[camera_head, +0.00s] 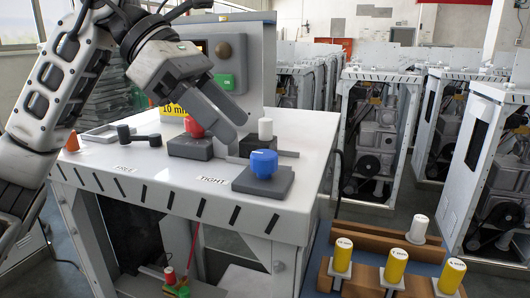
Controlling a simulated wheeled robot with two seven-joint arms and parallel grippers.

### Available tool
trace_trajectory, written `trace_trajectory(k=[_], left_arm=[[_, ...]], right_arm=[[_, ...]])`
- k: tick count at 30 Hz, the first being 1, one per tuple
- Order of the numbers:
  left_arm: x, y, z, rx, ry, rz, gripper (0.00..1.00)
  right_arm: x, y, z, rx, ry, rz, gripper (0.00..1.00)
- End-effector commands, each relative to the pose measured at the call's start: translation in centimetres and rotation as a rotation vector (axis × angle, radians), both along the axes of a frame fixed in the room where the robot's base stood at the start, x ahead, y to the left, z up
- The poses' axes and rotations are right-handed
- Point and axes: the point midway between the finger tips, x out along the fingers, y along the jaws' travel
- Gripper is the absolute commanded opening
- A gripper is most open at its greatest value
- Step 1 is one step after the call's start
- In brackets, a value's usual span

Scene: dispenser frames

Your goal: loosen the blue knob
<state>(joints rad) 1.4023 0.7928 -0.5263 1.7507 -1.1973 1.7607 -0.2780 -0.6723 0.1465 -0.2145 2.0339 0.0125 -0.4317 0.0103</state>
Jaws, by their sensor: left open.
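The blue knob (263,163) stands upright on a dark grey square base (264,182) at the front right of the white bench top. My left gripper (230,122) comes in from the upper left. It is open, with its fingers pointing down and right. In the picture its fingertips are above and left of the blue knob and apart from it. The fingers overlap part of the red knob (194,127) behind. I cannot tell how high they are above the bench. My right gripper is not in view.
The bench top (165,190) carries FREE (124,169) and TIGHT (212,181) labels. A white cylinder (265,128) stands behind the blue knob. A black handle (138,135) and an orange cone (72,142) are at left. A wooden rack (372,254) with yellow cylinders is at lower right.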

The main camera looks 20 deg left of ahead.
Motion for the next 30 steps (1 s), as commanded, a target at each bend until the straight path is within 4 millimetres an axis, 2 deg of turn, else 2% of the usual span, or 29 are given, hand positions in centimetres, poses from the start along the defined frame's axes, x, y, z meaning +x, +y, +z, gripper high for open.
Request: trace_trajectory(k=[3,10,15,23,24,28,29,30], left_arm=[[0.3,-1.8,-1.8,0.000,0.003,-0.004,0.54],[0.8,-4.3,-4.2,0.000,0.001,-0.003,0.54],[0.9,-5.0,-5.0,-0.001,0.001,-0.001,0.54],[1.0,-5.1,-5.1,-0.001,0.000,0.000,0.54],[1.0,-5.1,-5.1,-0.001,0.000,0.000,0.51],[1.0,-5.1,-5.1,-0.001,0.000,0.000,0.15],[1.0,-5.1,-5.1,-0.001,0.000,0.000,0.09],[1.0,-5.1,-5.1,-0.001,0.000,0.000,0.09]], right_arm=[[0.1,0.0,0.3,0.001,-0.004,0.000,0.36],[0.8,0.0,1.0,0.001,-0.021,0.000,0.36],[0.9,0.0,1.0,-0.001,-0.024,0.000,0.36],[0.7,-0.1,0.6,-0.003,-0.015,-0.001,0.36],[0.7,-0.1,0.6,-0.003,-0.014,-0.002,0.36],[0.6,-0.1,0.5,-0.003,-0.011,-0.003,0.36],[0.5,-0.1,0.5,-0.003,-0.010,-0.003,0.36],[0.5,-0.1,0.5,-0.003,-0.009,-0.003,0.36]])
